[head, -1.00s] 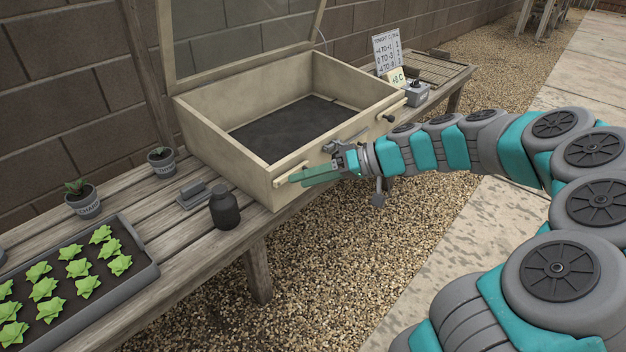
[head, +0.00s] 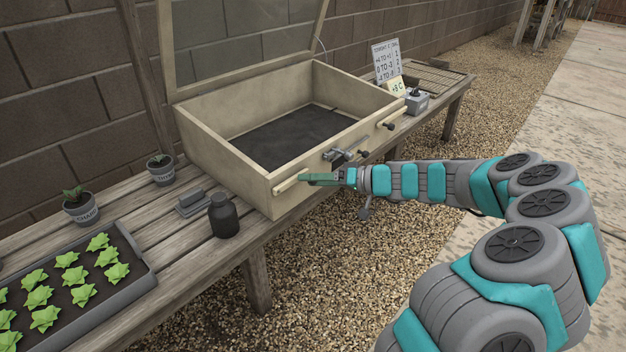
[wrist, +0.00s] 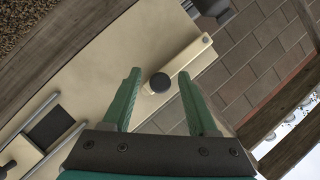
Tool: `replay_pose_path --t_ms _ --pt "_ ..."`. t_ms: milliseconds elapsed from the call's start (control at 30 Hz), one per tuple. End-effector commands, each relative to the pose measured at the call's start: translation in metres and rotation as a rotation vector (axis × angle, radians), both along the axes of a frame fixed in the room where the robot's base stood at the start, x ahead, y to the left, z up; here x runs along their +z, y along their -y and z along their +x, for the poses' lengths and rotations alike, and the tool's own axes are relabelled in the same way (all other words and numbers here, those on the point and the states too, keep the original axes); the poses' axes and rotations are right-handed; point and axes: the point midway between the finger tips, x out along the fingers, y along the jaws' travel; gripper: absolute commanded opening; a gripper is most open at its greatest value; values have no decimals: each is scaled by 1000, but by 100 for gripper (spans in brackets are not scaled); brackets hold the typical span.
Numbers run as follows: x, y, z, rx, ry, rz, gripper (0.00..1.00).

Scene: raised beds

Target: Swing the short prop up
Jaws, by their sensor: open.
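A pale wooden prop (head: 289,184) lies along the left part of the front wall of the cold frame (head: 235,165). In the wrist view, a pale bar (wrist: 190,58) with a round black knob (wrist: 159,83) lies against a cream panel. My gripper (head: 308,178) is at the front wall beside the left prop and hides part of it. In the wrist view my gripper (wrist: 158,92) is open, with the knob between its fingers and neither finger visibly touching it. A second pale prop (head: 394,116) with a dark knob is at the front's right end. I cannot tell which is shorter.
The glazed lid (head: 245,35) stands raised. A metal latch (head: 345,155) is mid-front. A dark bottle (head: 223,215), pots (head: 81,208) and a seedling tray (head: 140,270) stand left on the bench. A sign (head: 386,60) and grey box (head: 417,103) stand right. Gravel lies in front.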

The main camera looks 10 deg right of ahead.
Motion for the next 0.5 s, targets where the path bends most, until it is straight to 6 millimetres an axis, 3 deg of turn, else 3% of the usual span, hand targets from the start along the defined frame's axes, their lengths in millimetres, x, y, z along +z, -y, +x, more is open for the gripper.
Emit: replay_pose_path --t_ms 300,500 --pt "-1 -3 2 0 1 -1 59" --pt "-1 -3 2 0 1 -1 38"
